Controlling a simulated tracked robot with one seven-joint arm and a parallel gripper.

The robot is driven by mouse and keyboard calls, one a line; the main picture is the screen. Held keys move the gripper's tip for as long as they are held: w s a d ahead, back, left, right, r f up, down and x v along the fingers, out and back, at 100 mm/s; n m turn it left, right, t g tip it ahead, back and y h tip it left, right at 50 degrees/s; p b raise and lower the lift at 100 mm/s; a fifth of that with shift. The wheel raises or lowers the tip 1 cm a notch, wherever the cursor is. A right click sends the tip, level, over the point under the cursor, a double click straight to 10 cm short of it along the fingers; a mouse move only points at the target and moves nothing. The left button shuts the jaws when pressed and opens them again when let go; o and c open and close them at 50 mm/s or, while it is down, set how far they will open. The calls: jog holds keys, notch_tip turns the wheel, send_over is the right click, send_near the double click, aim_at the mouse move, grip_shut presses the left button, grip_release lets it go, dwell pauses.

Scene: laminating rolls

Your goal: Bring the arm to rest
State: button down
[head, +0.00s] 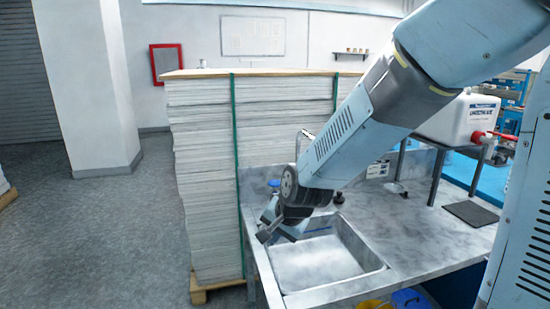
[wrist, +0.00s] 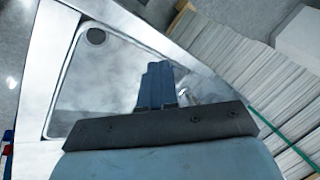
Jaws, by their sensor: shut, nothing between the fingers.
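My arm reaches down from the upper right in the head view, with its end over the left rim of a steel sink. My gripper (head: 266,232) is small and partly hidden behind the wrist there. In the wrist view my gripper (wrist: 158,70) has its two blue-grey fingers together, with nothing between them. It is above the sink basin (wrist: 110,80), which also shows in the head view (head: 320,262). I cannot tell the exact height of the fingers above the sink.
A tall strapped stack of sheets (head: 203,150) on a pallet stands close behind and left of my gripper. A white container with a red tap (head: 462,120) stands on a rack at the right. The grey worktop (head: 420,225) and the floor at left (head: 90,240) have free room.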

jog(key=s+d+r+n+h, duration=0.1)
jog(key=s+d+r, duration=0.4)
jog(key=d, duration=0.3)
jog(key=s+d+r+n+h, duration=0.1)
jog(key=s+d+r+n, duration=0.1)
jog(key=s+d+r, duration=0.3)
jog(key=s+d+r+n+t+h, duration=0.1)
jog(key=s+d+r, duration=0.3)
jog(key=d, duration=0.7)
notch_tip(320, 180, up, 2)
jog(key=shift+s+r+n+h, duration=0.2)
jog(key=shift+s+n+h, duration=0.15)
jog(key=shift+n, duration=0.25)
